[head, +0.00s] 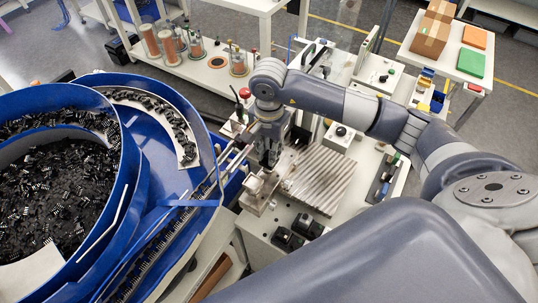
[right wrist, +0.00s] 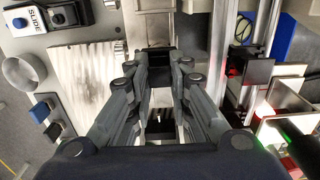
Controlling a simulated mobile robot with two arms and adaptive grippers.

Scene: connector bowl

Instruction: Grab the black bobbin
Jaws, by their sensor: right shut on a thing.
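My right gripper (head: 266,160) points down over the metal fixture at the end of the feeder rail, left of the ribbed metal plate. In the right wrist view, its two fingers (right wrist: 159,62) close in on a small dark piece, the black bobbin (right wrist: 158,57), which sits between the tips. The fingers hide much of its outline, and I cannot tell whether it is clear of the fixture. In the head view the bobbin cannot be made out under the gripper. My left gripper is not in view.
A blue bowl feeder (head: 128,180) full of black connectors fills the left. The ribbed metal plate (head: 320,180) lies right of my gripper, with black blocks (head: 288,240) in front. A red button (head: 245,92) stands close behind. Spools (head: 168,46) stand on the back bench.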

